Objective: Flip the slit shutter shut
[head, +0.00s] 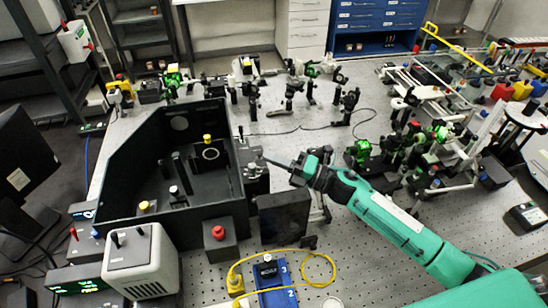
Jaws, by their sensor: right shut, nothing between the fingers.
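The black open-topped spectrometer box (243,190) stands left of centre on the bench. A small dark slit assembly (256,184) sits outside its right wall; a shutter flap is too small to make out, so I cannot tell whether it is open or shut. My right gripper (265,160) comes in from the right with its thin dark fingers shut and empty. Its tips are close to the top of the slit assembly; I cannot tell whether they touch it. My left gripper is not in view.
A black panel (284,217) stands just below my right wrist. A dark block with a red knob (218,232) is by the box's front corner. Optic mounts (350,105) stand behind. A yellow cable (318,262) loops in front.

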